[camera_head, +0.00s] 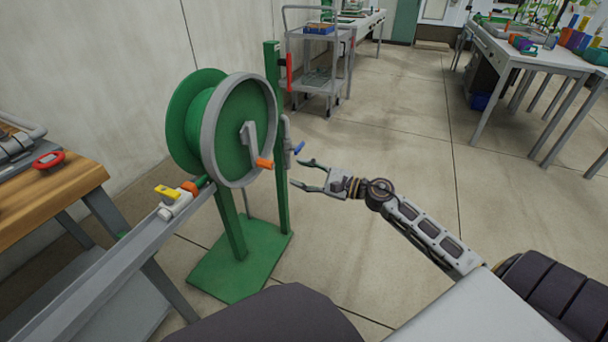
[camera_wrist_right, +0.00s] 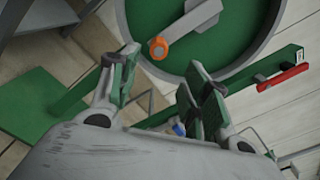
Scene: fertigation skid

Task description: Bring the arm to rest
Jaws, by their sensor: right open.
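My right gripper (camera_head: 304,175) is open and empty. It is held out in the air, just right of the green hose reel (camera_head: 186,122) and its post. In the right wrist view its two fingers (camera_wrist_right: 160,92) stand apart with nothing between them. The reel's grey crank with an orange knob (camera_head: 264,163) is left of the gripper, and the knob (camera_wrist_right: 159,48) shows beyond the fingers in the wrist view. My right arm (camera_head: 425,228) reaches in from the lower right. My left gripper does not show.
A wooden bench (camera_head: 50,195) stands at the left, with a grey rail carrying a yellow-handled valve (camera_head: 168,193) beside it. A green post (camera_head: 277,135) with a blue-handled tap stands close to the gripper. A grey cart (camera_head: 318,65) is behind.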

